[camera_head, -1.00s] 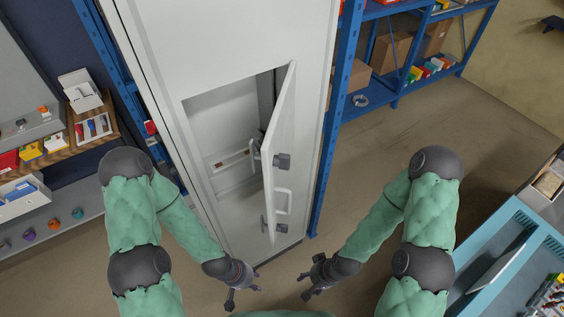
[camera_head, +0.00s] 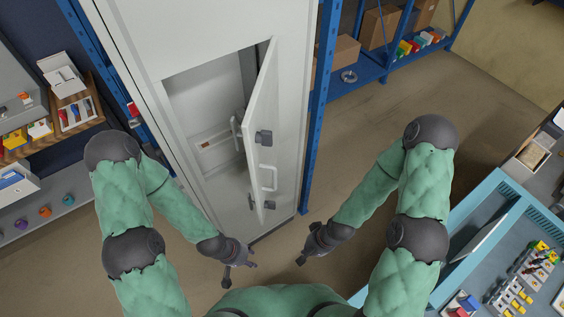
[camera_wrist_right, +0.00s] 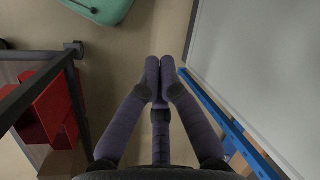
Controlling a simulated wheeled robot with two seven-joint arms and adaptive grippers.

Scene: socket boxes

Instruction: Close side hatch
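A tall white cabinet (camera_head: 135,50) stands in front of me with a rectangular opening in its face. Its side hatch (camera_head: 262,100), a white door panel, stands ajar, swung outward at the right side of the opening. The hatch carries a pale handle (camera_head: 269,178) and dark fittings. My left gripper (camera_head: 240,272) is low in front of the cabinet, apart from the hatch, fingers spread and empty.
A blue shelf rack (camera_head: 372,72) with cardboard boxes stands behind right. A teal-edged workbench (camera_head: 492,188) is at the right. A shelf with small boxes (camera_head: 75,112) is at the left. Brown floor (camera_head: 350,135) lies open right of the cabinet.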

